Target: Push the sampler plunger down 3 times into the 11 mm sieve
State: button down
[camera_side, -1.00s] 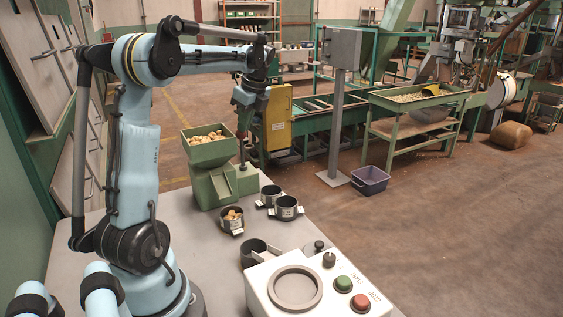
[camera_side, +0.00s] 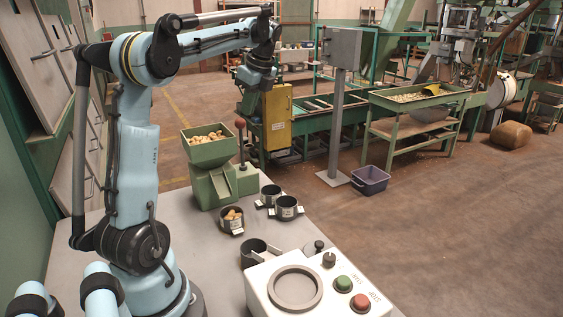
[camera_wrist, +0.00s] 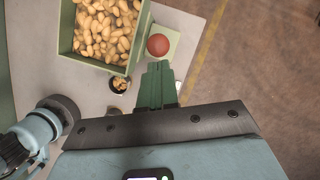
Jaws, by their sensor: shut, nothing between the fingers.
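The sampler (camera_side: 212,185) is a green machine with a hopper full of nuts. Its plunger has a red knob (camera_side: 240,122) on an upright rod, standing raised; the knob also shows in the wrist view (camera_wrist: 158,45). A dark sieve (camera_side: 231,224) holding several nuts sits in front of the sampler's chute; it shows in the wrist view too (camera_wrist: 120,85). Its label is too small to read, so I cannot tell whether it is the 11 mm one. My gripper (camera_side: 250,112) is shut and empty, above and beside the knob. In the wrist view its fingers (camera_wrist: 157,84) appear just below the knob.
Two dark sieves (camera_side: 270,196) (camera_side: 287,208) stand to the right on the grey table (camera_side: 215,262). Another dark sieve (camera_side: 255,250) stands nearer, beside the white control box (camera_side: 258,290) with green and red buttons. Shop machinery stands beyond the table.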

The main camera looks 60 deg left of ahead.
jog(key=v, duration=0.8)
jog(key=shift+r, duration=0.3)
dwell(0.5)
jog(key=shift+d, duration=0.1)
jog(key=w+d+f+n+t, duration=0.1)
jog(key=d+f+n+t, duration=0.15)
jog(key=d, duration=0.55)
jog(key=w+d+f+n+t, duration=0.1)
jog(key=d+f+n+t, duration=0.2)
jog(key=d, duration=0.4)
jog(key=s+d+f+n+t+h, duration=0.1)
jog(key=s+d+f+n, duration=0.2)
jog(key=d+f, duration=0.3)
jog(key=s+d+f+n+t+h, duration=0.2)
jog(key=s+d+f+n, duration=0.1)
jog(key=d+f, duration=0.4)
jog(key=shift+s+d+n+h, duration=0.2)
jog(key=shift+d+n+h, duration=0.1)
jog(key=shift+d+n, duration=0.3)
